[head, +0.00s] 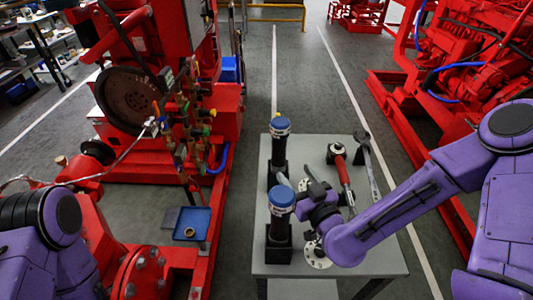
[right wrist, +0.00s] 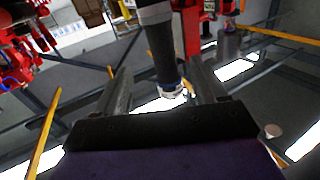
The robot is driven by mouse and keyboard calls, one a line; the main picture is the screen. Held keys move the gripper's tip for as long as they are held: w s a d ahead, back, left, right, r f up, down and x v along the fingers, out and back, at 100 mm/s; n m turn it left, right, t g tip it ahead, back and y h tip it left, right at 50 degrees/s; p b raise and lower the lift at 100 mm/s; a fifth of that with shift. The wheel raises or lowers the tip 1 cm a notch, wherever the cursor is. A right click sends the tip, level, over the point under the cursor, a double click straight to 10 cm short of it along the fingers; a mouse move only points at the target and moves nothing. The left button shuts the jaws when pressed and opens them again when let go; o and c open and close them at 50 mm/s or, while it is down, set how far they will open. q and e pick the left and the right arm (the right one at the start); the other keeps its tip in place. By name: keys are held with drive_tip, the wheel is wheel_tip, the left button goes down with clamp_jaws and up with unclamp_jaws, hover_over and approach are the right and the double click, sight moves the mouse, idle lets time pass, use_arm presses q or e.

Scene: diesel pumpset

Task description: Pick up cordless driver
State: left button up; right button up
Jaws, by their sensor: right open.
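Two upright dark cylindrical tools with blue tops stand in black holders on the grey table: a rear one (head: 280,150) and a front one (head: 280,220). A red-handled tool with a dark head (head: 343,175) lies to their right. I cannot tell for certain which is the cordless driver. My right gripper (head: 286,184) is at the blue-topped tools, between them in the picture. In the right wrist view its fingers (right wrist: 160,88) are apart, with a dark cylinder (right wrist: 163,45) with a pale end showing between them; contact is unclear. My left gripper is out of view.
A wrench (head: 367,165) lies at the table's right side. A white round part (head: 316,255) is near the front, under my right arm. Red machinery (head: 190,120) with a small blue tray (head: 192,224) stands left of the table (head: 330,268). Floor is clear behind it.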

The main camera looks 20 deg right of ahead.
sight(282, 155)
drive_tip(key=w+b, duration=0.2)
drive_tip(key=b, duration=0.1)
drive_tip(key=w+a+b, duration=0.1)
drive_tip(key=w+b, duration=0.1)
drive_tip(key=b, duration=0.1)
drive_tip(key=shift+w+r, duration=0.1)
drive_tip(key=shift+w, duration=0.1)
drive_tip(key=w, duration=0.4)
drive_tip(key=w+a+p, duration=0.1)
drive_tip(key=w, duration=0.1)
drive_tip(key=shift+r, duration=0.2)
clamp_jaws()
drive_tip(key=shift+r, duration=0.1)
